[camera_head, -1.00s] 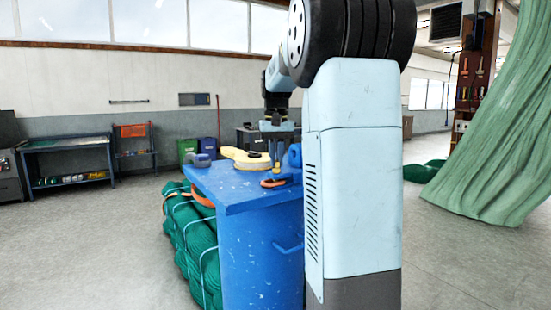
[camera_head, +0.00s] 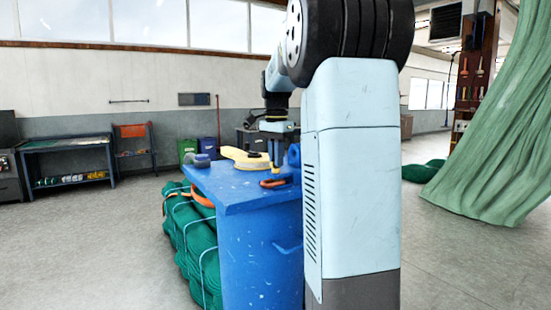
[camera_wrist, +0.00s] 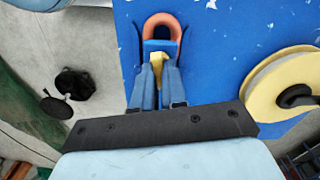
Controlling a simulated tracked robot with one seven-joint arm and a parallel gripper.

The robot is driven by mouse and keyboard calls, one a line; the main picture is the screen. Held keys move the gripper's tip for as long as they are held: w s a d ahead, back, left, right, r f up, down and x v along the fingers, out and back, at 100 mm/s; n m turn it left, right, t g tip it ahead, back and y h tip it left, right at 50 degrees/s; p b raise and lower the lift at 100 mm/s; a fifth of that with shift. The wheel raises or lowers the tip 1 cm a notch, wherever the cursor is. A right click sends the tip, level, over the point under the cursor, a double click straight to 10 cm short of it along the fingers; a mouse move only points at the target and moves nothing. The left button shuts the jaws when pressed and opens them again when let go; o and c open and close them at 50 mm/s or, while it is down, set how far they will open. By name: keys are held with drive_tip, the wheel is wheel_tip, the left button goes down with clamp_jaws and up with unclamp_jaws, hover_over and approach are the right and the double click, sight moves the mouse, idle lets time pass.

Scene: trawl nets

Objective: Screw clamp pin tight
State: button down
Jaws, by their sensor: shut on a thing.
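The yellow piece between my fingers looks like the clamp pin (camera_wrist: 158,92). In the wrist view, my gripper (camera_wrist: 157,78) is shut on it with two blue fingers. A blue clamp block (camera_wrist: 160,46) sits just beyond the fingertips, against the orange shackle (camera_wrist: 161,22), whose loop points away. In the head view, my gripper (camera_head: 276,152) is over the right part of the blue bench top, above the orange shackle (camera_head: 272,183). How far the pin is screwed in is hidden by the fingers.
The blue bench (camera_head: 245,196) has a yellow pulley block (camera_head: 243,158), also at right in the wrist view (camera_wrist: 262,98), and a grey shackle (camera_head: 201,160). Green net bundles (camera_head: 195,240) lie against its left side. Open floor (camera_head: 90,240) is at left.

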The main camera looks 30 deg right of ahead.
drive_tip(key=m, duration=0.6)
drive_tip(key=shift+a+r+m, duration=0.1)
drive_tip(key=shift+r+m, duration=0.1)
drive_tip(key=shift+m, duration=0.1)
drive_tip(key=m, duration=1)
drive_tip(key=shift+m, duration=2.1)
drive_tip(key=c, duration=1.2)
unclamp_jaws()
drive_tip(key=shift+f, duration=0.15)
